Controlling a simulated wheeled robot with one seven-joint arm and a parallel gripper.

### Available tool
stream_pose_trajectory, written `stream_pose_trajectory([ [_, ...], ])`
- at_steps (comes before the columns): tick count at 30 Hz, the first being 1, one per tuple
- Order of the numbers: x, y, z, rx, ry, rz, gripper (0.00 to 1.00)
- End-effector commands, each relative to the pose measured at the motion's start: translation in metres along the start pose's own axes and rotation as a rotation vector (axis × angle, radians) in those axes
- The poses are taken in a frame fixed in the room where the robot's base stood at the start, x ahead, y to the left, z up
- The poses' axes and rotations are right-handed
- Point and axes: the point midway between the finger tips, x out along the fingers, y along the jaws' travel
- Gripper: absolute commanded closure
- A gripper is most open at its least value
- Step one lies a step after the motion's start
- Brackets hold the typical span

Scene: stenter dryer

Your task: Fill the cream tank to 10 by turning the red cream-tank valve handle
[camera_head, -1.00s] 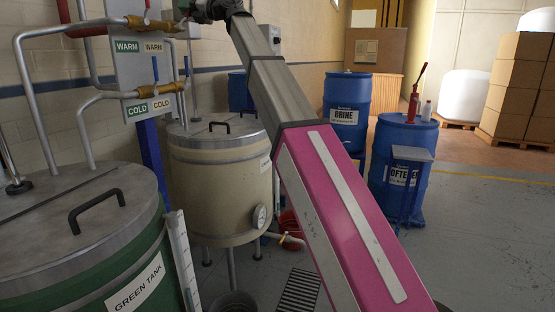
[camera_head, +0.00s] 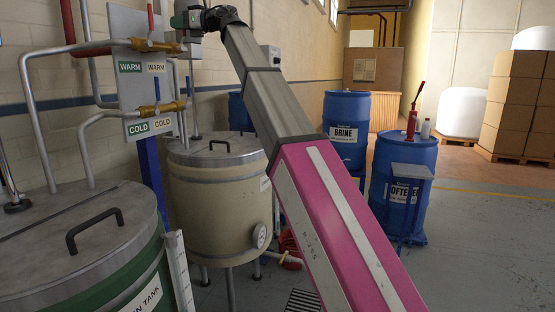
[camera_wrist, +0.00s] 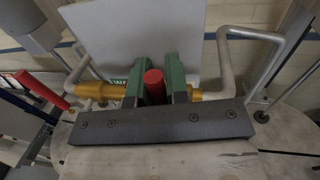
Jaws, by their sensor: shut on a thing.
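The cream tank (camera_head: 215,195) stands in the middle left of the head view, with a round dial (camera_head: 259,236) low on its side. My gripper (camera_head: 187,20) is high up near the WARM/COLD valve panel (camera_head: 148,95). In the wrist view my gripper's green fingers (camera_wrist: 154,85) are shut around a red handle (camera_wrist: 154,80), seen nearly end-on. A brass valve body (camera_wrist: 112,91) lies just behind it, against a pale panel. I cannot tell the handle's turn angle or the dial's reading.
A second red handle (camera_wrist: 38,88) is to the left in the wrist view. Grey pipes (camera_wrist: 228,65) flank the valve. The green tank (camera_head: 95,240) is at the near left. Blue drums (camera_head: 346,130) stand behind my arm.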

Motion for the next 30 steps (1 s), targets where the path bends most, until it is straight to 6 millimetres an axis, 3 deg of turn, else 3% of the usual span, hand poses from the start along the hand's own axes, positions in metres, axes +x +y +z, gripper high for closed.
stream_pose_trajectory([
  [6,0.0,0.004,-0.003,-0.021,0.01,0.006,1.0],
  [7,0.0,0.004,-0.002,-0.021,0.01,0.006,0.78],
  [9,0.0,0.003,-0.002,-0.02,0.009,0.006,0.59],
  [19,-0.004,0.002,-0.001,-0.016,0.005,0.002,0.59],
  [30,-0.042,0.001,-0.001,-0.015,0.004,0.001,0.59],
])
